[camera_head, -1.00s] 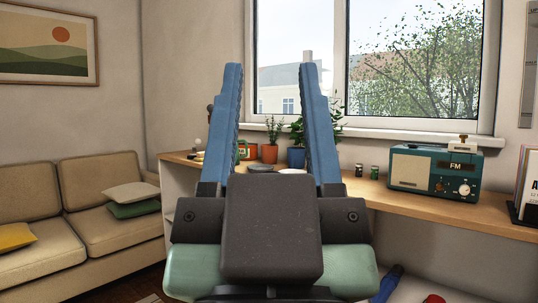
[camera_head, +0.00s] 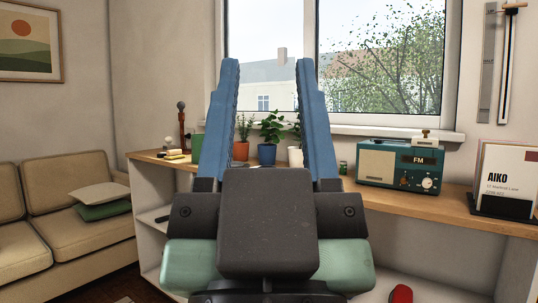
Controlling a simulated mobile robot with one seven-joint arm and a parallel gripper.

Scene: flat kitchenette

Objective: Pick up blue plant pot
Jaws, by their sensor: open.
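The blue plant pot (camera_head: 267,153) with a leafy green plant stands on the wooden counter below the window. It shows between the two blue fingers of my gripper (camera_head: 267,64). The gripper is open and empty, pointing forward, and is nearer to the camera than the pot. It does not touch the pot.
An orange-brown pot (camera_head: 241,151) stands left of the blue one, partly behind the left finger. A white pot (camera_head: 295,156) stands to its right, partly behind the right finger. A teal radio (camera_head: 403,166) and a sign (camera_head: 507,180) stand farther right on the counter (camera_head: 444,207). A sofa (camera_head: 60,221) is at left.

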